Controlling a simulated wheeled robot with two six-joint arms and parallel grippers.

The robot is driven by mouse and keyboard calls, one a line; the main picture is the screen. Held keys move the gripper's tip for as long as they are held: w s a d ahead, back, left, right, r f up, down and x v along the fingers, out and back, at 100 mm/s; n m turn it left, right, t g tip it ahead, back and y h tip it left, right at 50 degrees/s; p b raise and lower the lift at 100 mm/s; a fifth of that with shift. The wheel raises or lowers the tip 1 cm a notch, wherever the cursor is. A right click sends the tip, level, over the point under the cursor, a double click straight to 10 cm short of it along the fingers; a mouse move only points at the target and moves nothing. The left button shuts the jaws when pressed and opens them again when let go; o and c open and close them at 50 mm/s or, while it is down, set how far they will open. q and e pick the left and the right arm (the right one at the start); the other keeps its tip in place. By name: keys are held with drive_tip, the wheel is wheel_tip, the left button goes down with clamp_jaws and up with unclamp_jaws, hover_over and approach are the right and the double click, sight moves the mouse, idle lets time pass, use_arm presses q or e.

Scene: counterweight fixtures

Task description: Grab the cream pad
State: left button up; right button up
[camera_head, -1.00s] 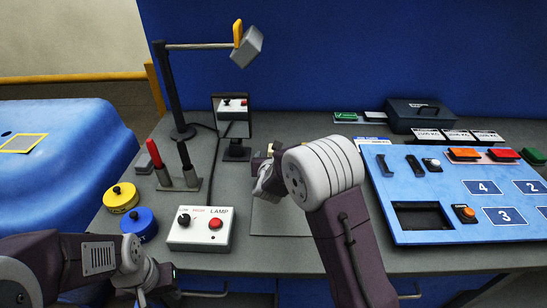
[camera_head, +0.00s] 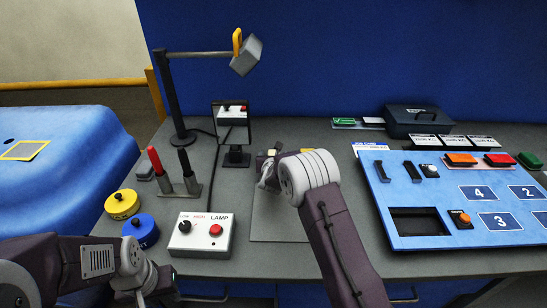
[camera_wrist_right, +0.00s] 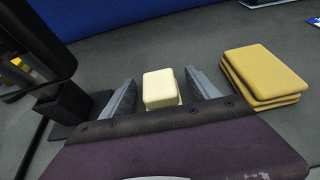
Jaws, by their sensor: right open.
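The cream pad (camera_wrist_right: 160,88) shows in the right wrist view as a small, pale block with rounded edges. My right gripper (camera_wrist_right: 163,93) is open, with one finger on each side of the pad and a gap visible beside it.
A stack of yellow pads (camera_wrist_right: 264,78) lies right of the cream pad. A mirror on a dark stand (camera_head: 233,123) is behind my right gripper. The lamp box (camera_head: 201,236) is to its left, and a blue panel (camera_head: 440,180) to its right.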

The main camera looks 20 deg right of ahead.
sight(274, 154)
drive_tip(key=shift+s+r, duration=0.1)
drive_tip(key=c, duration=1.5)
drive_tip(key=shift+r, duration=0.3)
drive_tip(key=r, duration=0.3)
drive_tip(key=shift+s+a+r, duration=0.1)
drive_tip(key=shift+s+r, duration=0.2)
drive_tip(key=shift+r, duration=0.1)
drive_tip(key=v, duration=0.4)
drive_tip(key=d+r+b+v, duration=0.1)
drive_tip(key=v, duration=0.7)
drive_tip(key=shift+s+d+r, duration=0.2)
drive_tip(key=shift+d+r, duration=0.15)
